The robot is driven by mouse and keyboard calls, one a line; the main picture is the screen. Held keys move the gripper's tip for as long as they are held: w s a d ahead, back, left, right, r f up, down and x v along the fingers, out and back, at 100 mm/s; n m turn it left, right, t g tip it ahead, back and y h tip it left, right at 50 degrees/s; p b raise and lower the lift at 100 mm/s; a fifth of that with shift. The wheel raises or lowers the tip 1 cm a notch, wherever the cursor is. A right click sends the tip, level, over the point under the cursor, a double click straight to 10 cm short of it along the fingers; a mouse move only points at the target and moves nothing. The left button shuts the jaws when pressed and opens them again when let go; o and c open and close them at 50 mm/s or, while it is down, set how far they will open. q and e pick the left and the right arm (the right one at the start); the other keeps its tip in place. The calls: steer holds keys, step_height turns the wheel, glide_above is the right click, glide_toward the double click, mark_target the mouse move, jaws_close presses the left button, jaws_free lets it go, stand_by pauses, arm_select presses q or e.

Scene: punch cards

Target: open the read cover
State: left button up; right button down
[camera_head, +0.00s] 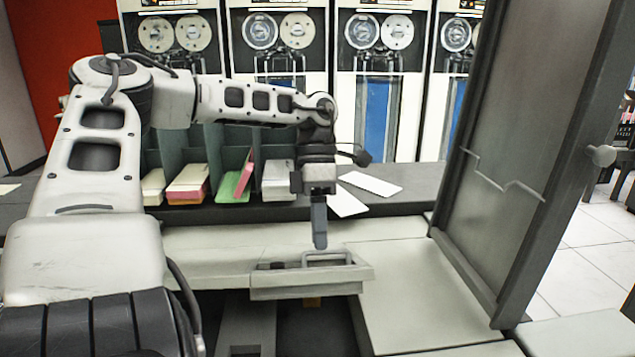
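My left gripper (320,228) points down in the middle of the view. Its fingers overlap from this side, so I cannot tell whether they are open or shut. Just below its tip is a pale grey cover-like part (310,283) with a raised bar handle (327,258) on top. I cannot tell whether the tip touches the handle. A large dark framed panel (520,140) stands upright and tilted at the right, with a round knob (602,155) on its edge. No label shows which part is the read cover. My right gripper is not in view.
Behind the gripper, a dark rack (212,150) holds several card stacks, including a green one (232,184). Loose white cards (370,183) lie on the dark ledge beside it. A pale flat surface (420,295) lies clear between the handled part and the panel. Tape cabinets stand behind.

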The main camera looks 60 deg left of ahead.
arm_select(q)
steer(key=v, duration=1.5)
steer(key=shift+r, duration=0.1)
